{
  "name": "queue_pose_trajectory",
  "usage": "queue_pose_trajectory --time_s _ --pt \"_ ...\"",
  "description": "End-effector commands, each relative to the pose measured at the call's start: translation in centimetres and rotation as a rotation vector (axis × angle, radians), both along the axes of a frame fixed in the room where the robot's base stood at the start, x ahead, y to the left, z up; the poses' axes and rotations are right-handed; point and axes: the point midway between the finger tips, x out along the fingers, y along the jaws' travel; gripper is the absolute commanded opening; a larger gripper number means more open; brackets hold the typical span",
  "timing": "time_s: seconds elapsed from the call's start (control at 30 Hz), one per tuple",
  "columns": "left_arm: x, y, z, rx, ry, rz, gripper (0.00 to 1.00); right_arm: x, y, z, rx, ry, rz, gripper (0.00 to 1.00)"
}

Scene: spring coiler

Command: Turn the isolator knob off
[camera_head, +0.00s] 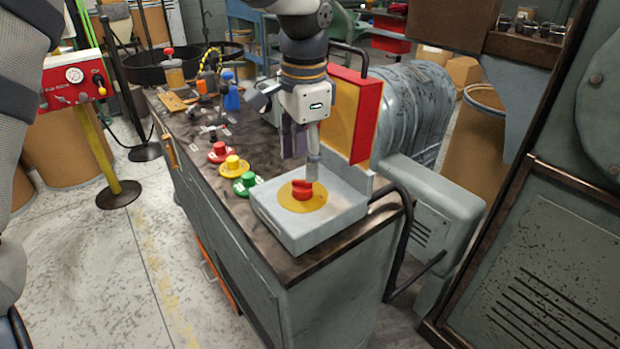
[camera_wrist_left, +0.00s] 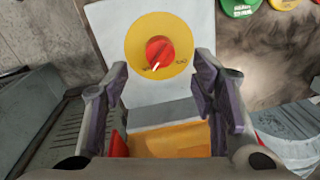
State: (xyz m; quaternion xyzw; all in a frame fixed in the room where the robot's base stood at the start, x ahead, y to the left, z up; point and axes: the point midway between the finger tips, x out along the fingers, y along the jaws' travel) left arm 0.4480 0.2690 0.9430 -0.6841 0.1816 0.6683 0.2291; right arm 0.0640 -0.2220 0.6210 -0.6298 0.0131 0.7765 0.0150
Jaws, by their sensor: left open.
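The isolator knob (camera_head: 302,189) is red and sits on a yellow disc (camera_head: 318,204) on top of a light grey box (camera_head: 266,223) at the bench's near end. In the left wrist view the knob (camera_wrist_left: 160,50) shows a white pointer mark angled down and left, toward small lettering at the disc's lower left edge. The lettering is too small to read surely. My left gripper (camera_head: 302,148) points down just above and behind the knob, apart from it. In its wrist view its two purple-grey fingers (camera_wrist_left: 160,78) are spread, with nothing between them.
Red (camera_head: 220,152), yellow (camera_head: 233,164) and green (camera_head: 245,184) push buttons stand on the dark bench left of the box. A red-edged yellow panel (camera_head: 345,115) rises behind my gripper. A large dark cabinet (camera_head: 550,240) stands at the right.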

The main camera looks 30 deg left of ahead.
Motion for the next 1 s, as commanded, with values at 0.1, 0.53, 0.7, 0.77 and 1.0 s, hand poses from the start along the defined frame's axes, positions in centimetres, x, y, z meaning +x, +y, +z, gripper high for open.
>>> queue_pose_trajectory --time_s 0.1,0.53,0.7,0.77,1.0 --pt "0.0 0.1 -3.2 0.0 0.009 -0.001 0.52 -0.3 0.0 -0.3 -0.001 0.012 0.0 0.4" --pt "0.2 0.3 -5.9 -0.001 0.0 0.0 0.52 -0.5 0.0 -0.5 0.0 0.017 0.0 0.4" --pt "0.2 0.3 -5.8 -0.001 0.0 0.0 0.27 -0.5 0.0 -0.5 0.0 0.017 0.0 0.4" --pt "0.2 0.3 -5.8 -0.001 0.0 0.0 0.14 -0.5 0.0 -0.5 0.0 0.017 0.0 0.4" --pt "0.2 0.3 -5.8 -0.002 0.001 0.005 0.04 -0.4 0.0 -0.5 0.0 0.015 0.0 0.4"
